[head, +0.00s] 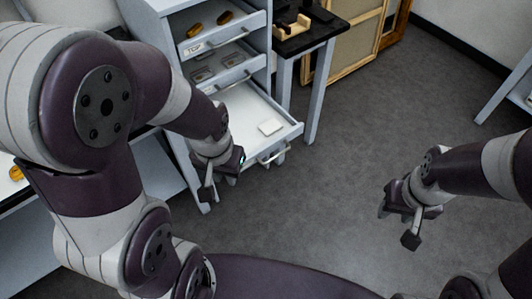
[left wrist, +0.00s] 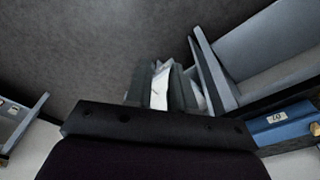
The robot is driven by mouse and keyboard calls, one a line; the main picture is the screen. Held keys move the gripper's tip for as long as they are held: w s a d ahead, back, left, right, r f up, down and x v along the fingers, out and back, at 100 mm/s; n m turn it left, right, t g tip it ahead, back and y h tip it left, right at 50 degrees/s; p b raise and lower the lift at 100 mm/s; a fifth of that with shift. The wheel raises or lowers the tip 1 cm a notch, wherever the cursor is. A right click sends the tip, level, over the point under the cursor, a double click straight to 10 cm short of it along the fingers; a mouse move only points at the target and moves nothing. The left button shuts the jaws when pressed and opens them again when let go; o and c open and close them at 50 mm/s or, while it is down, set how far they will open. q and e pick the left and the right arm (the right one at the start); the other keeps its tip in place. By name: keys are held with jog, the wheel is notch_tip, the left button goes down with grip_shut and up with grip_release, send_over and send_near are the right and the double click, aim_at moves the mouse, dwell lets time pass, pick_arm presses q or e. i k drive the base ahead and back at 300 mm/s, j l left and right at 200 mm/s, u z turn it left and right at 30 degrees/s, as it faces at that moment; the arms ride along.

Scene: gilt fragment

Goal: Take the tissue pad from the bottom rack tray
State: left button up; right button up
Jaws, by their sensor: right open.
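The tissue pad (head: 270,127) is a small, flat white square lying in the bottom rack tray (head: 246,112), towards its front right. That tray is pulled out and has a bar handle on its front. My left gripper (head: 207,194) hangs in front of the rack, left of the tray's front and apart from the pad. Its fingers (left wrist: 163,86) show in the left wrist view with a pale patch between them, and I cannot tell what the patch is or how far they are apart. My right gripper (head: 397,225) is open and empty over the floor at the right.
The upper tray (head: 240,40) holds amber pieces and the middle tray (head: 250,72) small flat items. A dark-topped table (head: 318,35) with a pale wooden piece stands right of the rack. Framed panels (head: 345,50) lean behind it. Floor (head: 340,180) between my grippers is clear.

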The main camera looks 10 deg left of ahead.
aim_at(268, 128)
jog(key=i+l, duration=0.1)
jog(key=i, duration=0.55)
jog(key=i+l+u, duration=0.1)
jog(key=i, duration=0.6)
